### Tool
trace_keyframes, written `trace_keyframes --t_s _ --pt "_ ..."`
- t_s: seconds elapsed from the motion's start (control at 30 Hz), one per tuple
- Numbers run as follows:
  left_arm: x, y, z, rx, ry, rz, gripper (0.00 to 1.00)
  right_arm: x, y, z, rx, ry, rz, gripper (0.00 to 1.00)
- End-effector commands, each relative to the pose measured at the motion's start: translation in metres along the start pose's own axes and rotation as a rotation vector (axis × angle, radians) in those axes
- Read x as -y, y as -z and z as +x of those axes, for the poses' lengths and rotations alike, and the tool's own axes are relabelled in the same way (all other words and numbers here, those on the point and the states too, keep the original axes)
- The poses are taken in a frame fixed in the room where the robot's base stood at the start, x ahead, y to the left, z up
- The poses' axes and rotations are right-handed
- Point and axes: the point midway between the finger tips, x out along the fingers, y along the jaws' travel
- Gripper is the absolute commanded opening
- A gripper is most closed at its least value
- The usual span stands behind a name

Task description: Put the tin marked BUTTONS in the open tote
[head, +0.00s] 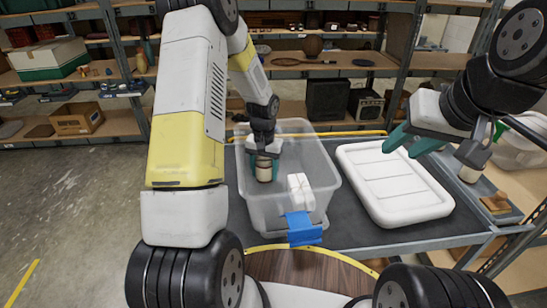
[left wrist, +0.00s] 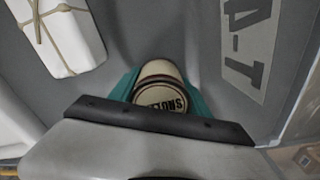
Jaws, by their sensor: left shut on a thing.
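The tin (head: 264,174) is cream with a dark band and is inside the open tote (head: 327,186), a clear grey bin on the table. In the left wrist view the lid of the tin (left wrist: 160,97) faces the camera, with "TONS" readable and the rest of the word hidden. My left gripper (head: 265,157) reaches down into the tote and is shut on the tin, its teal fingers on either side. I cannot tell whether the tin touches the tote floor. My right gripper (head: 413,143) is open and empty above the white padded tray's far right side.
A white parcel tied with string (head: 300,189) lies in the tote, and it also shows in the left wrist view (left wrist: 62,35). Blue tape (head: 303,228) hangs on the tote's front rim. The white padded tray (head: 443,207) lies right of the tote. Loaded shelves stand behind.

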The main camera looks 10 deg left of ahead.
Motion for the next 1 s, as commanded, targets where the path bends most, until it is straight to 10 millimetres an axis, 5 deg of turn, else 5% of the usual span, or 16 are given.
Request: trace_keyframes --t_s 0.27,0.3,0.4,0.77,1.0 --pt "0.0 0.001 0.001 -0.002 0.0 0.0 0.0 0.0 0.0 0.0 0.0 0.0 0.0 0.36" --pt "0.0 0.0 0.002 -0.001 0.0 0.0 0.57 0.0 0.0 0.0 0.0 0.0 0.0 0.36" --pt "0.0 0.0 0.002 -0.002 0.0 0.0 0.77 0.0 0.0 0.0 0.0 0.0 0.0 0.36" --pt "0.0 0.001 -0.001 -0.002 0.0 -0.001 0.77 0.0 0.0 0.0 0.0 0.0 0.0 0.36" --pt "0.0 0.001 -0.037 -0.007 0.001 -0.001 0.77 0.0 0.0 0.0 0.0 0.0 0.0 0.36"
